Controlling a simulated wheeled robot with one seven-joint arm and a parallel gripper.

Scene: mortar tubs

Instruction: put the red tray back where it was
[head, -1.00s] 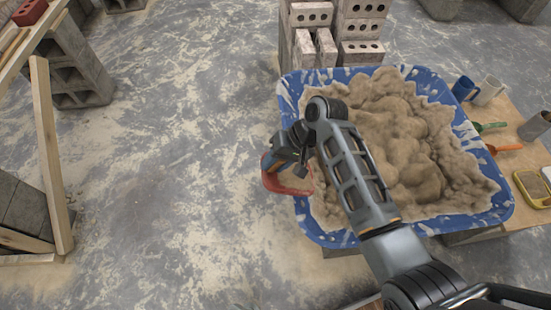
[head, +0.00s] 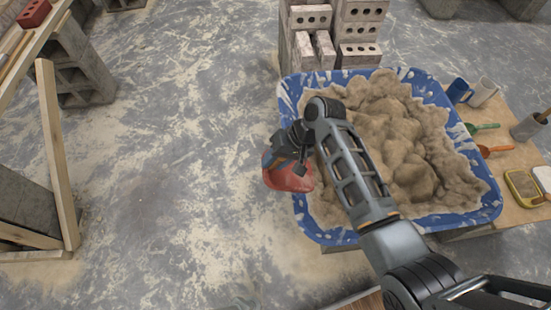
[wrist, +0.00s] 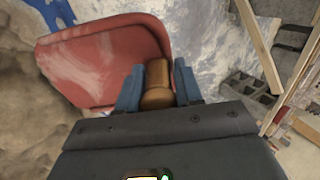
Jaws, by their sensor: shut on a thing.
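The red tray (head: 289,178) hangs from my gripper (head: 287,158) over the left rim of the blue mortar tub (head: 312,222) and the floor beside it. In the wrist view the tray (wrist: 105,62) has a pale smear on its face and a raised rim. A brown wooden handle (wrist: 157,85) stands between the two blue fingers of my gripper (wrist: 158,88), which are shut on it. In the head view my wrist hides the handle and part of the tray.
The tub is heaped with sandy mortar (head: 400,150). A wooden board (head: 500,175) at right holds mugs, trowels and a yellow-rimmed tray (head: 523,187). Brick stacks (head: 335,30) stand behind. A timber frame (head: 55,150) is at left; the floor between is clear.

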